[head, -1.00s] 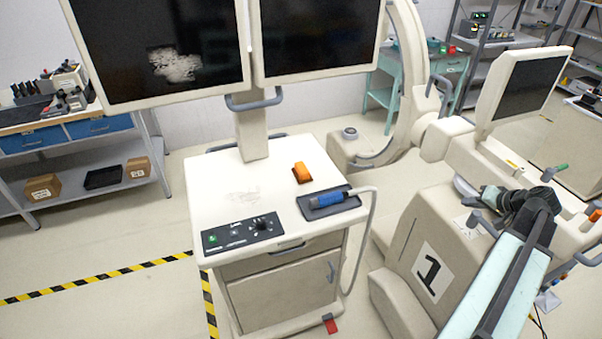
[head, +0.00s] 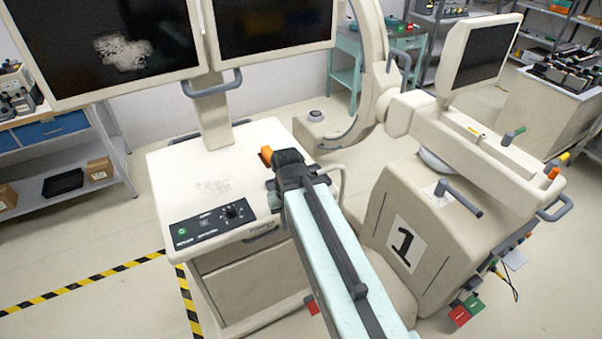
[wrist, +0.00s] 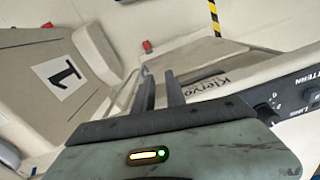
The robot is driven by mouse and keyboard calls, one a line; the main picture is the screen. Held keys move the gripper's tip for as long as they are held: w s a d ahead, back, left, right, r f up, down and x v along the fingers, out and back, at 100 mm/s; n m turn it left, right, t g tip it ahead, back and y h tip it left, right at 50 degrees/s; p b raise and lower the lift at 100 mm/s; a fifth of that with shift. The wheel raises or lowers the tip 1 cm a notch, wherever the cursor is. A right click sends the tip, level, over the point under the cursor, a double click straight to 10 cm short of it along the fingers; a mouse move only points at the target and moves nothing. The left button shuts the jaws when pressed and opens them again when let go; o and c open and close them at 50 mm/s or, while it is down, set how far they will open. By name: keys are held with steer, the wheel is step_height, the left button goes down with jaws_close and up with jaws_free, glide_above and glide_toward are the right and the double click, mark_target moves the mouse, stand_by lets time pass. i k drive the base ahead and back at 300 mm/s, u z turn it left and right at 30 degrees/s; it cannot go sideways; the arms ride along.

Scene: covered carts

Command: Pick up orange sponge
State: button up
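The orange sponge (head: 266,154) lies on the white top of the cart (head: 165,170), near its back right. It is partly hidden behind my arm in the head view and does not show in the wrist view. My gripper (wrist: 159,73) shows in the wrist view as two dark fingers with a gap between them and nothing held. In the head view my arm's dark end is over the right side of the cart top, just right of the sponge, and the fingers cannot be made out.
A control panel (head: 212,223) is at the cart's front. Two monitors (head: 275,22) hang above the back. A beige machine marked 1 (head: 404,243) stands to the right. The cart top's left side is clear.

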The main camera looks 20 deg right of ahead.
mark_target(266, 152)
steer(key=u, duration=3.5)
steer(key=k, duration=0.6)
steer(key=z, duration=1.5)
steer(key=i, duration=1)
